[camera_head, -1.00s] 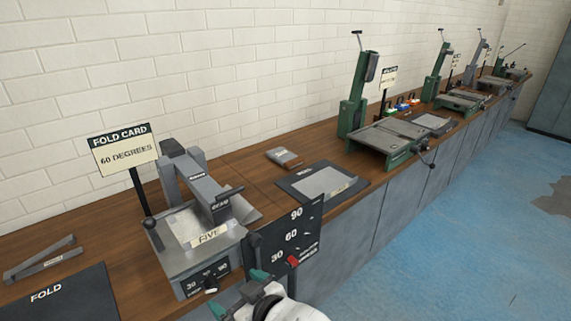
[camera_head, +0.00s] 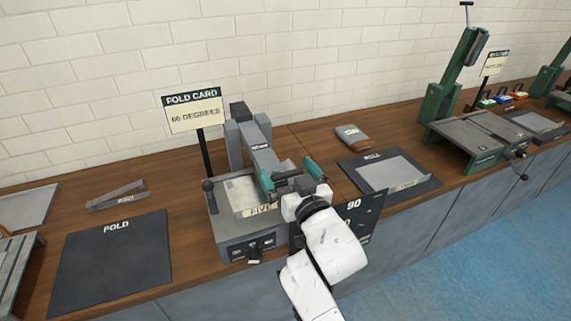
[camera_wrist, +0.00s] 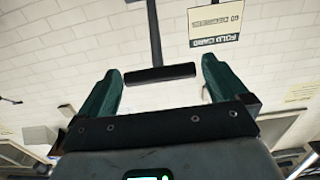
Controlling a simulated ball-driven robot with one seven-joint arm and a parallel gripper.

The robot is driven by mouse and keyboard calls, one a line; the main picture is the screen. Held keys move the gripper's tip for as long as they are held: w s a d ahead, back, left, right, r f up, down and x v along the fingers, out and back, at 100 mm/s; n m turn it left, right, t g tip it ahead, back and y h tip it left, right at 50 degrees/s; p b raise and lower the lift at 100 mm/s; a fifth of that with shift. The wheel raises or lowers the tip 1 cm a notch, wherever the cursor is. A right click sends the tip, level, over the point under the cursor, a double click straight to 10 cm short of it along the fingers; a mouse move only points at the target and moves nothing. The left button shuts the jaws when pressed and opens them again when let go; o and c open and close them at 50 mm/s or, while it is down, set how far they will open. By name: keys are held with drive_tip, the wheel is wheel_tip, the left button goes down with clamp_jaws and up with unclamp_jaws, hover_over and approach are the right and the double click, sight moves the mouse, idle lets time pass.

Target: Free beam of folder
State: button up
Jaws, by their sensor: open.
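The folder (camera_head: 222,232) is a grey bench machine with a lever knob at its left side and a pale sheet labelled FIVE (camera_head: 258,211) on its bed. Its grey beam (camera_head: 262,157) slopes forward over the sheet from the rear posts. My gripper (camera_head: 291,175) is at the front end of the beam, its green fingers spread apart. In the wrist view, a black handle bar (camera_wrist: 160,73) lies across the space between the open fingertips (camera_wrist: 160,78). The fingers look apart from the bar. My arm hides the folder's front right.
A FOLD CARD sign reading 60 DEGREES (camera_head: 195,111) stands behind the folder. The dark FOLD mat (camera_head: 112,265) lies to the left and another dark mat with a sheet (camera_head: 425,183) to the right. A green machine (camera_head: 450,105) stands farther right. Blue floor (camera_head: 470,255) is open.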

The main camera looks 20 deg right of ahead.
drive_tip(key=shift+w, duration=1.15)
drive_tip(key=shift+c, duration=0.4)
